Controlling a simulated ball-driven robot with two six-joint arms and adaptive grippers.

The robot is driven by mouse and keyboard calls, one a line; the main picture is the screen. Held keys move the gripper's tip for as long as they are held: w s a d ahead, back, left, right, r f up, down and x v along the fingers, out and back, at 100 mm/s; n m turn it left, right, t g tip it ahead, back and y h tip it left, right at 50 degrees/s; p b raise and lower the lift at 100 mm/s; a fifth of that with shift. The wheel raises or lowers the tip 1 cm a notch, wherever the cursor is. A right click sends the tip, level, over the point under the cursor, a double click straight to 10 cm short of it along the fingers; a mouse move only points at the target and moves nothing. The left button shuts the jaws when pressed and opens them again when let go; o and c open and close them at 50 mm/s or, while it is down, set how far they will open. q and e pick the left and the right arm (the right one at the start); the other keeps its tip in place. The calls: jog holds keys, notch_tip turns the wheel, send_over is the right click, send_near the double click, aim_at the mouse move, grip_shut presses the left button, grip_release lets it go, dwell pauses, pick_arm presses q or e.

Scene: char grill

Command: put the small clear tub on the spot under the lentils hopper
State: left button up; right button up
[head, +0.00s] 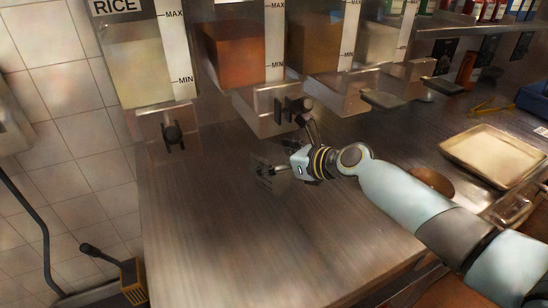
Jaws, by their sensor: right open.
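A hopper with orange-red contents (237,58) hangs second from the left; its name label is out of view, but the contents look like lentils. Its metal chute (262,112) and dark handle stick out over the steel counter. My right gripper (266,171) is low over the counter, just in front of this chute, with its fingers open. A faint, greyish see-through shape (277,183) at the fingers looks like the small clear tub; it is small and blurred, and I cannot tell if it sits between them. My left gripper is out of view.
The rice hopper (142,70) is at the left; more hoppers with chutes (345,92) run to the right. A pale tray (494,156) lies at the right, near a round brown item (433,181) partly behind my right arm. The front left counter (210,240) is clear.

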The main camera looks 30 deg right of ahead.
jog(key=shift+w, duration=0.1)
jog(key=shift+s+r, duration=0.15)
jog(key=shift+s, duration=0.05)
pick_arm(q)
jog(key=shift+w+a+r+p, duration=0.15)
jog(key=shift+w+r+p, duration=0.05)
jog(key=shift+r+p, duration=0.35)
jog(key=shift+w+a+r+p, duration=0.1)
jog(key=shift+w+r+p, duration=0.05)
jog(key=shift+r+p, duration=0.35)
pick_arm(e)
jog(key=v, duration=1.1)
jog(key=shift+s, duration=0.3)
jog(key=shift+d, duration=0.1)
